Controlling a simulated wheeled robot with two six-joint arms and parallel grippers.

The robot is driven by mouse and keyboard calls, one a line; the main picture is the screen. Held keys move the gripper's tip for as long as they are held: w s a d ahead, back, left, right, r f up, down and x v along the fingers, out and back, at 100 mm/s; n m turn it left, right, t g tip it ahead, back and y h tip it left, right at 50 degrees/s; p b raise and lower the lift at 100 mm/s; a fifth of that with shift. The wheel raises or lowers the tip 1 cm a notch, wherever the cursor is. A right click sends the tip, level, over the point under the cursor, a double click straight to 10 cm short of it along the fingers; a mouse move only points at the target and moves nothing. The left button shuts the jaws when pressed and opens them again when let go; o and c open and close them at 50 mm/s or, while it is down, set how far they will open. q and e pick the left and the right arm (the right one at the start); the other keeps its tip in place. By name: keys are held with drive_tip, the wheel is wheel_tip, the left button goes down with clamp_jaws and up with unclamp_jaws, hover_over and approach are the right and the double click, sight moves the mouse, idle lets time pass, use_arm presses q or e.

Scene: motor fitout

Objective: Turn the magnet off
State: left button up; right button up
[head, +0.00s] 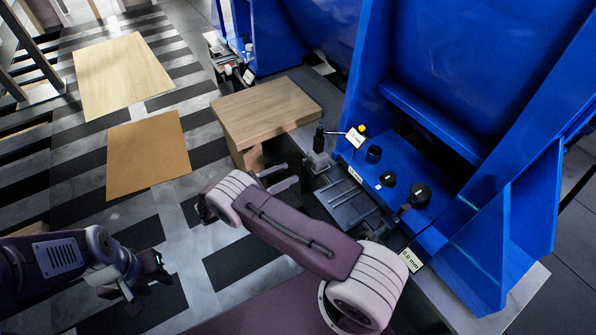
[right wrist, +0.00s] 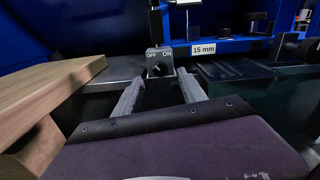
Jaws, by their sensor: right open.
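The magnet base is a small dark grey block (right wrist: 159,56) with OFF printed at left and ON at right. A black knob (right wrist: 158,69) sits on its front; I cannot tell which label it points to. In the head view the magnet base (head: 318,159) stands beside the wooden block, with a dark post rising from it. My right gripper (head: 283,178) is open and faces the knob. In the right wrist view its fingers (right wrist: 158,79) lie either side of the knob, slightly short of it, with nothing between them. My left gripper (head: 143,281) hangs low over the floor, away from the magnet.
A wooden block (head: 262,108) stands close to the left of the magnet. The blue machine frame (head: 415,165) rises at the right, with black knobs (head: 388,179) and a 15 mm label (right wrist: 204,48). Flat boards (head: 148,155) lie on the striped floor; floor room is free at left.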

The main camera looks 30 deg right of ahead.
sight(304, 166)
drive_tip(key=d, duration=0.2)
drive_tip(key=d+b, duration=0.1)
drive_tip(key=d, duration=0.1)
drive_tip(key=shift+w+d+f+b, duration=0.15)
drive_tip(key=shift+d+b, duration=0.1)
drive_tip(key=shift+b, duration=0.05)
drive_tip(key=shift+d, duration=0.35)
clamp_jaws()
